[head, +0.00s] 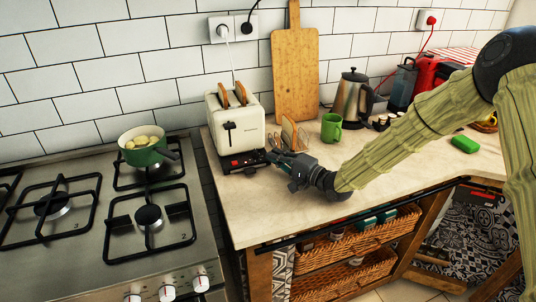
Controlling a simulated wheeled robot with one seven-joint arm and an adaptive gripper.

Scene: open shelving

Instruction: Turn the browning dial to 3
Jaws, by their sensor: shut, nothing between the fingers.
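A cream toaster (236,122) with two slices of toast in its slots stands on the counter near the wall. Its dark front base strip (244,160) carries small controls with red marks. The browning dial is too small to make out, and its setting cannot be read. My gripper (272,157) is shut and empty, its fingertips at the right end of that base strip. Whether the tips touch the toaster cannot be told.
A toast rack with bread (289,131) stands just behind my gripper, with a green mug (331,128) to its right. A wooden board (295,75) leans on the wall. A gas hob with a green pot (143,152) lies left. The front counter (270,212) is clear.

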